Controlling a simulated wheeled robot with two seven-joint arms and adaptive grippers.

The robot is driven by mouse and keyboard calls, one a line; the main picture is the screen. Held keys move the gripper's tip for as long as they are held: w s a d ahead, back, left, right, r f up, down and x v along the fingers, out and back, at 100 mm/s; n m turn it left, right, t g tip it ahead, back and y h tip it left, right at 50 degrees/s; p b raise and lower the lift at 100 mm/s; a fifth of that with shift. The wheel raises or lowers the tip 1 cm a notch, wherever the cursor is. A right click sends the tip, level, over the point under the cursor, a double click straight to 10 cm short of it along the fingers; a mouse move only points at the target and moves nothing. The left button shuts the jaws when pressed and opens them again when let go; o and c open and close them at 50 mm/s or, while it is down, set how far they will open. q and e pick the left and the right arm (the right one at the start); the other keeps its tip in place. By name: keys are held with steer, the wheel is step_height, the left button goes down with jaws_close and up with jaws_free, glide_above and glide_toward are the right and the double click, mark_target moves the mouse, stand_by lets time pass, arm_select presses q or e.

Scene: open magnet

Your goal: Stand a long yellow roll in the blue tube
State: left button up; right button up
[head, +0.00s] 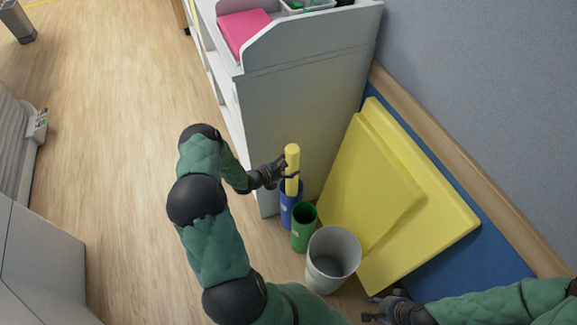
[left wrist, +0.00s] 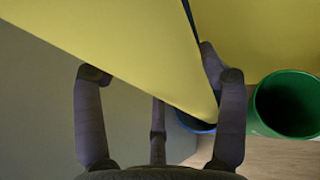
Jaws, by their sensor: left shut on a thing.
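A long yellow roll (head: 292,158) stands nearly upright in the head view. My left gripper (head: 284,173) is shut on it below its top end; in the left wrist view the roll (left wrist: 130,45) lies between my fingers (left wrist: 160,100). The roll's lower end overlaps the mouth of the blue tube (head: 287,212). How deep it reaches inside cannot be told. Only a small part of the blue rim (left wrist: 190,123) shows in the left wrist view. My right gripper (head: 378,307) is low in the head view, away from the roll; its finger opening is unclear.
A green tube (head: 303,233) stands right beside the blue tube, with a white bin (head: 326,275) in front. Yellow panels (head: 375,185) lean against the wall to the right. A white shelf unit (head: 290,100) rises behind. Wooden floor (head: 120,130) is clear to the left.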

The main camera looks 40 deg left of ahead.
arm_select(q)
steer(key=o, duration=1.4)
steer(key=shift+c, duration=0.2)
steer(key=shift+s, duration=0.1)
steer(key=v, duration=1.1)
steer(key=shift+s+r, duration=0.15)
steer(key=shift+s, duration=0.2)
steer(key=s+d+f+m+g+h+p, duration=0.15)
steer(key=d+m+g+h, duration=0.4)
steer(key=d, duration=0.95)
steer(key=s+d+f+m+g+y+p, duration=0.1)
steer(key=s+d+m+g+p, duration=0.1)
steer(key=s+d+m+g, duration=0.5)
steer(key=s+d+m+g+y+p, duration=0.2)
steer(key=s+d+m, duration=0.3)
steer(key=d+m, duration=0.45)
steer(key=w+d+r+m+t+p, duration=0.1)
steer(key=d+r+m+p, duration=0.1)
steer(key=d+m, duration=0.3)
steer(key=r+m+y, duration=0.1)
steer(key=m, duration=0.3)
steer(key=shift+w+d+m+t, duration=0.3)
steer(key=shift+w+t, duration=0.05)
steer(key=shift+w, duration=0.05)
